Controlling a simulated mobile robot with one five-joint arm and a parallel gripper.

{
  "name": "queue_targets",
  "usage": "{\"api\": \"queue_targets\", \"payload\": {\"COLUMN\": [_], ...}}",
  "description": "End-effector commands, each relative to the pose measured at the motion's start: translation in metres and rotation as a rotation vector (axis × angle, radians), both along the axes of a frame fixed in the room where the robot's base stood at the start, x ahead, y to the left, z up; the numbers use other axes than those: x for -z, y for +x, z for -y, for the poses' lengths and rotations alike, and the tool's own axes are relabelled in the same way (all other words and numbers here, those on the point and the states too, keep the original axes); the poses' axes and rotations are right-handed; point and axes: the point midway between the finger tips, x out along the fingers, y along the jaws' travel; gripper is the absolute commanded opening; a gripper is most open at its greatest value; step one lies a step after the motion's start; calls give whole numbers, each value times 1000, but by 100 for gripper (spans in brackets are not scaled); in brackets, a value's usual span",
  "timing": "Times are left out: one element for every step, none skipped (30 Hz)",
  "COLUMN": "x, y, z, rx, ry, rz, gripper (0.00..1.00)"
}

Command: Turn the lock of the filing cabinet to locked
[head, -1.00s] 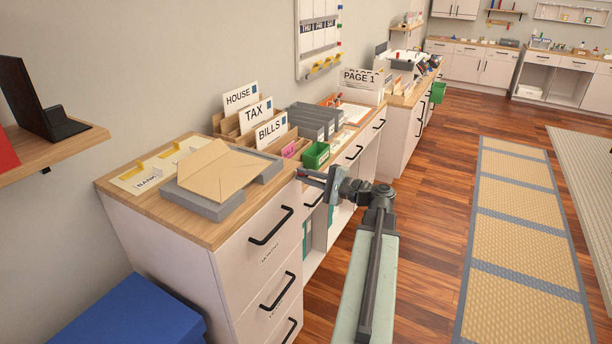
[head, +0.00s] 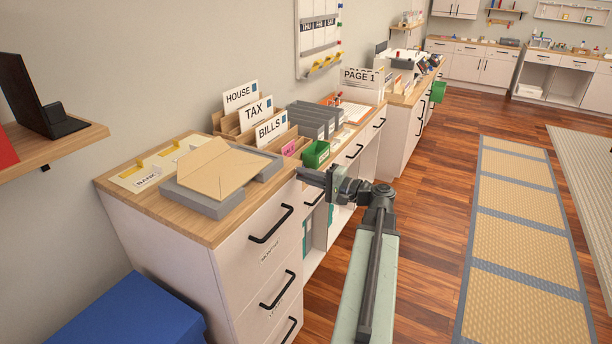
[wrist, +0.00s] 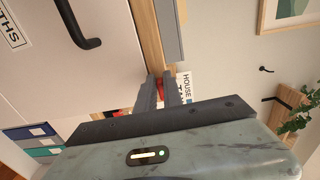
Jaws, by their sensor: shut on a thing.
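The filing cabinet (head: 230,282) stands in front of me, with a wooden top and pale drawers with black bar handles. My gripper (head: 306,174) is at the upper right corner of its front, just below the top edge. In the wrist view my gripper (wrist: 161,80) has its two fingers close together beside the cabinet's wooden edge (wrist: 146,35). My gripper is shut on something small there. The lock itself is hidden by the fingers, so its position cannot be read. A small red patch shows between the fingers; I cannot tell what it belongs to.
On the cabinet top lie a grey tray (head: 205,206) with a tan envelope (head: 218,170), and labelled file holders (head: 270,130). A green bin (head: 316,154) stands close behind my gripper. A blue box (head: 130,315) is at lower left.

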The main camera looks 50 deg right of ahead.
Motion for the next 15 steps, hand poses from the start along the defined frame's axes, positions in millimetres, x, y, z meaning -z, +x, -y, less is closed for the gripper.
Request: {"api": "queue_targets", "payload": {"x": [0,0,0,0,0,0,0,0,0,0,0,0,0,0,0], "y": [0,0,0,0,0,0,0,0,0,0,0,0,0,0,0], "z": [0,0,0,0,0,0,0,0,0,0,0,0,0,0,0], "rx": [1,1,1,1,1,1,1,1,1,0,0,0,0,0,0], "ry": [-1,-1,-1,-1,-1,-1,-1,0,0,0,0,0,0,0,0], "rz": [0,0,0,0,0,0,0,0,0,0,0,0,0,0,0], "gripper": [0,0,0,0,0,14,22,30,33,33,33,33,33,33,33]}}
